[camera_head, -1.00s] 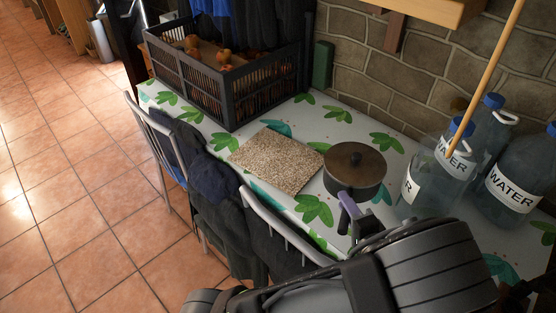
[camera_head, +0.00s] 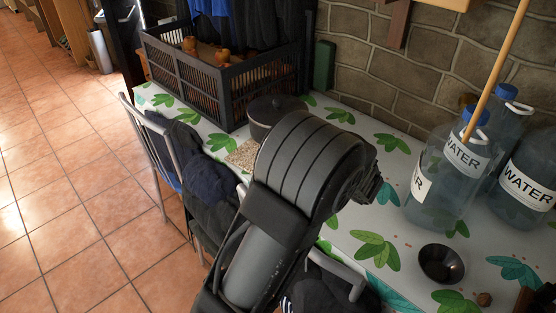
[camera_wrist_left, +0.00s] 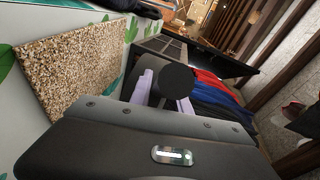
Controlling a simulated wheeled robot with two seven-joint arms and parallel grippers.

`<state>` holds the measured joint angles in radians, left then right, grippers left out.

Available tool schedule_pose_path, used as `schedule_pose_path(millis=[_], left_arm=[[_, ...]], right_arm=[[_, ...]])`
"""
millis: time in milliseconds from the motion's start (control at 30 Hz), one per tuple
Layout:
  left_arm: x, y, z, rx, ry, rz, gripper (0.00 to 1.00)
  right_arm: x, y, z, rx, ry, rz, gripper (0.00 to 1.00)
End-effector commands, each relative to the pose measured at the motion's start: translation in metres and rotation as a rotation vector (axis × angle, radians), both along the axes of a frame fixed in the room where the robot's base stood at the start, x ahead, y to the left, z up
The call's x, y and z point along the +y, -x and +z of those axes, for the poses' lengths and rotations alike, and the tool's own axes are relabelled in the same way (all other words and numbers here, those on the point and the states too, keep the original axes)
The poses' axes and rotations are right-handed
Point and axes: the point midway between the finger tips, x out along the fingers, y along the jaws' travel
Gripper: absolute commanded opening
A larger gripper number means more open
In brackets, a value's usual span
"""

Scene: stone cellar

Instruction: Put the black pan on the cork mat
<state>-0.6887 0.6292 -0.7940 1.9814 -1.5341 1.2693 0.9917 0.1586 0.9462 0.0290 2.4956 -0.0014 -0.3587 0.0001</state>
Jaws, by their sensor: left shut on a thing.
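The black pan (camera_head: 268,112), with its lid on, is in the head view near the crate, at the mat's far side. My arm hides part of it. The cork mat (camera_head: 243,155) shows only a small corner there; in the wrist view (camera_wrist_left: 70,75) its visible part is bare. My left gripper (camera_wrist_left: 162,88), with pale lilac fingers, is shut on the pan's handle, whose dark round end (camera_wrist_left: 178,80) faces the camera. In the head view my forearm hides the fingers. I cannot tell how high the pan is above the table. My right gripper is not in view.
A dark slatted crate (camera_head: 215,85) stands behind the mat. Large water bottles (camera_head: 450,175) and a leaning stick stand at the right. A small dark bowl (camera_head: 441,263) sits on the leaf-patterned table (camera_head: 345,245). Chairs with clothes (camera_head: 200,175) line the near edge.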

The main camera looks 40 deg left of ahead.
Motion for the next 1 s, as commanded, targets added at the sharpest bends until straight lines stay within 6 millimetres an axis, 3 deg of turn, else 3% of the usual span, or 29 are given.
schedule_pose_path(millis=[267, 633, 1000], left_arm=[[0.000, -0.001, -0.005, -0.001, -0.003, -0.002, 0.00], [0.000, -0.001, -0.059, -0.002, -0.003, 0.000, 0.00], [-0.001, -0.001, -0.063, -0.004, -0.003, -0.001, 0.00]], right_arm=[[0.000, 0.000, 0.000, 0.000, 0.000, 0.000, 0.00], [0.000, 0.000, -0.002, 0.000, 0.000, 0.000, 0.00], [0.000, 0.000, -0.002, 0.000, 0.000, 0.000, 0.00]])
